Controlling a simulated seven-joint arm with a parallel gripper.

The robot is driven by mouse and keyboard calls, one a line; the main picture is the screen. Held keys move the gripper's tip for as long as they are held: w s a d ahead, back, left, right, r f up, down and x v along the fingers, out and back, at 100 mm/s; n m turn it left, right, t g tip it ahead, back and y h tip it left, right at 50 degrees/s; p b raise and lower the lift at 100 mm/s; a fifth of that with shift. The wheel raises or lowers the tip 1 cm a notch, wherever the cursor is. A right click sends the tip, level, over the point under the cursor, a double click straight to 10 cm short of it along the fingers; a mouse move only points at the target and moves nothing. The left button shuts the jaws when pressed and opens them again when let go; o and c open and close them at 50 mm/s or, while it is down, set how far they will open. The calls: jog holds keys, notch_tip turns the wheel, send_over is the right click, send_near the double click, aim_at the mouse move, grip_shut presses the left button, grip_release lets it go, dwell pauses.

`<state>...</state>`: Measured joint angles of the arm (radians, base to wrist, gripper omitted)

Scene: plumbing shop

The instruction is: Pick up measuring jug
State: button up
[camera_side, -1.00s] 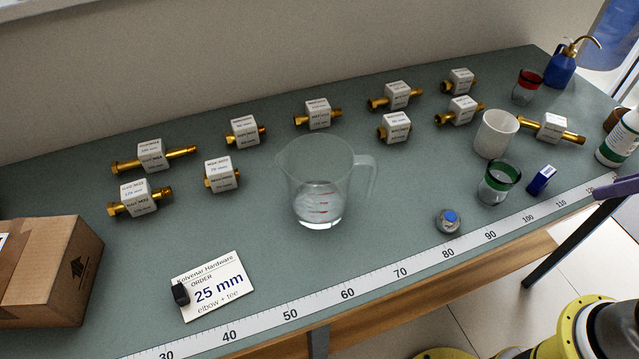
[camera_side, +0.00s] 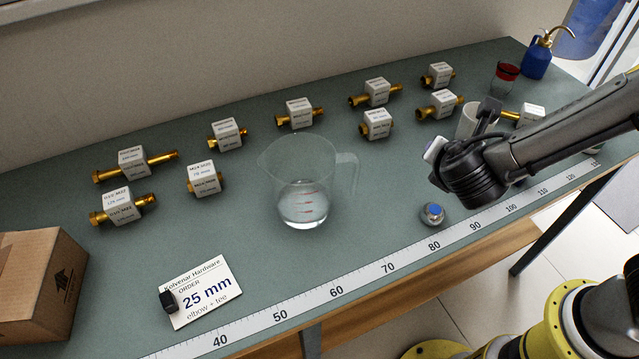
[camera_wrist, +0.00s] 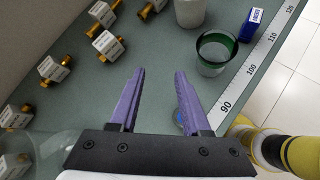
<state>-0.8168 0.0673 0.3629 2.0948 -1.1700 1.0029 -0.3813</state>
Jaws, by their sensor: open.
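The measuring jug (camera_side: 302,185) is clear plastic with red marks and a handle on its right. It stands upright mid-bench in the side view. Part of it shows at the lower left of the wrist view (camera_wrist: 58,148), cut off by my gripper body. My gripper (camera_wrist: 159,72) has two purple fingers, spread apart with nothing between them. In the side view my wrist is right of the jug, clear of its handle; the fingers cannot be made out there.
Boxed brass fittings (camera_side: 298,113) line the back. A small blue-topped item (camera_side: 432,213) stands right of the jug. A white cup (camera_wrist: 188,12), a green-banded glass (camera_wrist: 214,52) and a blue box (camera_wrist: 251,22) are farther right. An order card (camera_side: 202,293) lies front left; bench around the jug is clear.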

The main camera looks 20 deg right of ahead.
aim_at(354, 190)
jog(key=a+f+n+t+y, duration=0.1)
jog(key=a+f+n, duration=0.1)
jog(key=a+n, duration=0.1)
jog(key=a+f+n+t, duration=0.1)
jog(key=a+f+n, duration=0.1)
jog(key=a, duration=0.3)
jog(key=a+f+n+t+y, duration=0.1)
jog(key=a+f+n, duration=0.1)
jog(key=a+n, duration=0.2)
jog(key=shift+w+a+f+t+y, duration=0.2)
jog(key=shift+w+t+y, duration=0.1)
jog(key=shift+t, duration=0.1)
jog(key=shift+w+a+f+m, duration=0.15)
jog(key=shift+w+a, duration=0.15)
jog(key=shift+a, duration=0.15)
jog(key=shift+w+a+f+m, duration=0.15)
jog(key=shift+w+a, duration=0.1)
jog(key=shift+a, duration=0.15)
jog(key=shift+w+a+m+t+h, duration=0.3)
jog(key=shift+w+m+t+h, duration=0.1)
jog(key=shift+h, duration=0.1)
jog(key=shift+w, duration=0.2)
jog(key=shift+x, duration=3.6)
grip_shut()
jog(key=shift+r, duration=0.1)
